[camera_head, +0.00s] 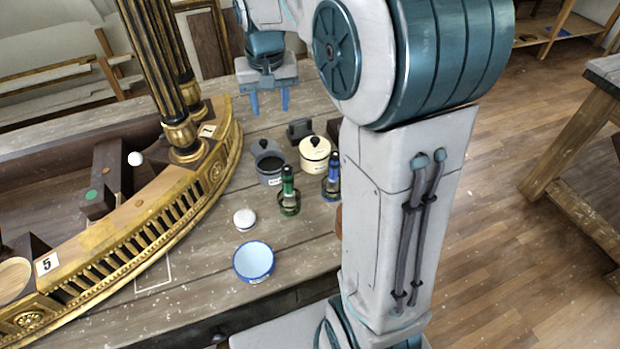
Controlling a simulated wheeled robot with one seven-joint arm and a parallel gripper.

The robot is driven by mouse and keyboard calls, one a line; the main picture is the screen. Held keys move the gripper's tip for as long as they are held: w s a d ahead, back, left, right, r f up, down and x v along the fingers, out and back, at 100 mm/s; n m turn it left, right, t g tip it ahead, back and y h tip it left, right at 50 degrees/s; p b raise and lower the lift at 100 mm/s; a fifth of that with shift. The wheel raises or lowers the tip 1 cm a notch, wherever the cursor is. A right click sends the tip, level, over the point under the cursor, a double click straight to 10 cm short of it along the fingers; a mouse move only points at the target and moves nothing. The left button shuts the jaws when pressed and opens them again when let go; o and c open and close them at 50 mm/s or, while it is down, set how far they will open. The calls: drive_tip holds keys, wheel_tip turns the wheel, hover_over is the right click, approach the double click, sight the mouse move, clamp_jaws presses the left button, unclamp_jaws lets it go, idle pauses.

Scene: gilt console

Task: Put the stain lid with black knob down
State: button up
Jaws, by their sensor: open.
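My gripper (270,110) is at the top middle, its two blue fingers pointing down and spread apart, with nothing between them. Below it stands a grey pot (270,179) with a dark inside and a pale label. A grey lid with a black knob (265,147) shows at the pot's far rim; I cannot tell whether it rests on the rim or behind it. My fingertips are apart from this lid. To its right is a cream pot (314,166) with a cream lid (316,150) that also has a dark knob. The pictures do not show which lid is the stain one.
A green-topped bottle (288,190) and a blue-topped bottle (333,178) stand in holders before the pots. A white round item (244,219) and a blue bowl (253,262) sit nearer. The gilt console (190,215) with columns fills the left. My arm hides the table's right side.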

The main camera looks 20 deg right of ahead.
drive_tip(key=s+f+n+t, duration=0.1)
drive_tip(key=s+t, duration=0.1)
drive_tip(key=s, duration=2)
drive_tip(key=shift+f+n, duration=0.25)
drive_tip(key=shift+n, duration=0.15)
drive_tip(key=shift+d, duration=0.1)
